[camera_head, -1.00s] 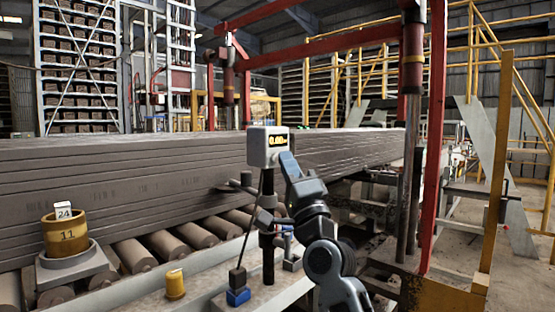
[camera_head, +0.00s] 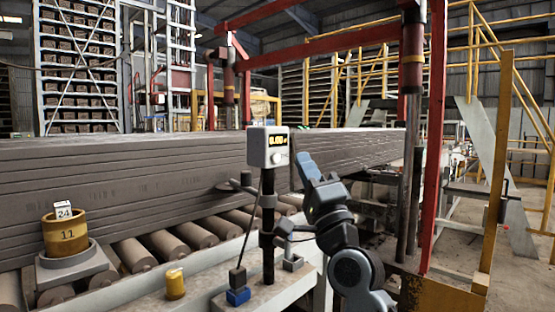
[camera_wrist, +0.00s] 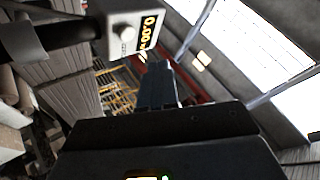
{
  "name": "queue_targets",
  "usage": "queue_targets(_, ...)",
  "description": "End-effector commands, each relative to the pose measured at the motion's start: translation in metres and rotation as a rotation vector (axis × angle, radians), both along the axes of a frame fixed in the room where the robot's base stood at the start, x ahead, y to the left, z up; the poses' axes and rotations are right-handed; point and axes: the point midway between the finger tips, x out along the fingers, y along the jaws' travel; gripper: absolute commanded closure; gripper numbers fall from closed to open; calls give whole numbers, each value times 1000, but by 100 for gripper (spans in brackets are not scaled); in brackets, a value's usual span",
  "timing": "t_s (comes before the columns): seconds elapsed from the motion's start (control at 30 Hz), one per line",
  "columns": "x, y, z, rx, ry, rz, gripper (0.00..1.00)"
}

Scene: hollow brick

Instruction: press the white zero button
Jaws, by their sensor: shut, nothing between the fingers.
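The white display box (camera_head: 268,147) stands on top of a dark post. Its dark screen shows yellow digits that read about zero. The white zero button (camera_head: 279,158) is a round knob low on the front of the box. In the wrist view the button (camera_wrist: 127,33) shows at the upper left, beside the screen, unobstructed. My gripper (camera_head: 303,160) is shut and empty, just right of the box with a small gap. In the wrist view its fingertips (camera_wrist: 158,68) lie below and right of the button, apart from it.
The post (camera_head: 268,225) and a thin cable rise from a pale ledge with a blue block (camera_head: 238,297) and a yellow cylinder (camera_head: 175,284). A long brown clay slab (camera_head: 120,185) lies on rollers behind. A red upright (camera_head: 433,140) stands to the right.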

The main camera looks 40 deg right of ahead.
Motion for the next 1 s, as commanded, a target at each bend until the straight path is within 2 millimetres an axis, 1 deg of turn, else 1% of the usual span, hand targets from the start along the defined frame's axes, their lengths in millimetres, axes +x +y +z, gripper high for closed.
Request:
queue_targets(0.1, -11, -1, -1, 0, 2, -2, 100)
queue_targets(0.23, -17, -1, 0, -1, 0, -1, 100)
queue_targets(1.0, -18, -1, 0, 0, 0, 0, 100)
